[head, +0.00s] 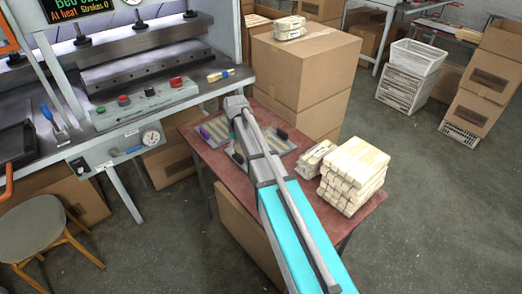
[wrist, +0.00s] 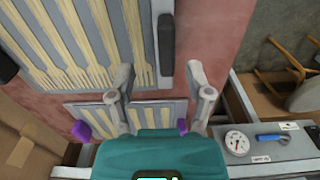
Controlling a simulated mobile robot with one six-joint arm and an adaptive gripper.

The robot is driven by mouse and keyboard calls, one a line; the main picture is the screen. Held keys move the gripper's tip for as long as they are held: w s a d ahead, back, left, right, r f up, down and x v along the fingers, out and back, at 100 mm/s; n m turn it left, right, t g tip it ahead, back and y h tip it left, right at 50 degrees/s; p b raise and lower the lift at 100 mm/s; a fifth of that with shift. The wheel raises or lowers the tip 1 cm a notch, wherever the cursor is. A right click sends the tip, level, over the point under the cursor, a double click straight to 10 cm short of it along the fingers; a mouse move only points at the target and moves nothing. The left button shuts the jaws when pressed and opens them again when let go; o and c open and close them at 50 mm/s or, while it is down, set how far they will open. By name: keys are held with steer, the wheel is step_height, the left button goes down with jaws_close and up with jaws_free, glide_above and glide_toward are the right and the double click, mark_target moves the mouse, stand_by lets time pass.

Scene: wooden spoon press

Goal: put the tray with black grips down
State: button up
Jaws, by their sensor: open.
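In the head view a black grip (head: 282,134) shows right of my arm, which hides much of the tray. A similar tray with purple grips (wrist: 82,130) lies nearer my palm, partly hidden.
The red table (head: 330,213) also bears stacks of pale wooden blanks (head: 352,172) at the right. A press (head: 145,65) with a control panel and gauge stands at the left. Cardboard boxes (head: 303,65) rise behind the table. A stool (head: 38,228) stands at lower left.

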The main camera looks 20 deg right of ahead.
mark_target(237, 154)
steer(key=shift+f, duration=0.15)
steer(key=f+b, duration=0.3)
steer(key=shift+a, duration=0.35)
steer(key=shift+f+b, duration=1)
steer(key=shift+b, duration=0.1)
jaws_close()
